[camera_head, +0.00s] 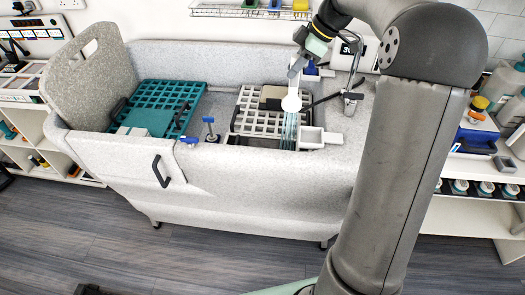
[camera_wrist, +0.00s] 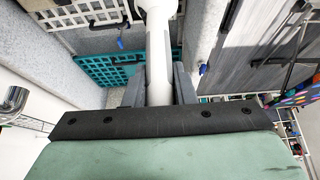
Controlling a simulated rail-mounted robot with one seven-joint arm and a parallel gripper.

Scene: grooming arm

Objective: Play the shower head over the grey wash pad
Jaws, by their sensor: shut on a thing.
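My gripper (camera_head: 297,66) is shut on the white shower head (camera_head: 291,103) and holds it over the right part of the tub. Its white handle (camera_wrist: 160,50) runs between my two fingers in the wrist view. Pale blue water streams fall from the head onto the pale grid and the dark gap at its front. A grey-brown pad (camera_head: 270,93), which looks like the grey wash pad, lies on the pale grid just left of and behind the head. The streams show to the right of and in front of this pad; whether any reach it, I cannot tell.
A blue-topped post (camera_head: 210,128) stands between the grids. A metal tap (camera_head: 351,98) and a small pale tray (camera_head: 318,138) are to the right.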

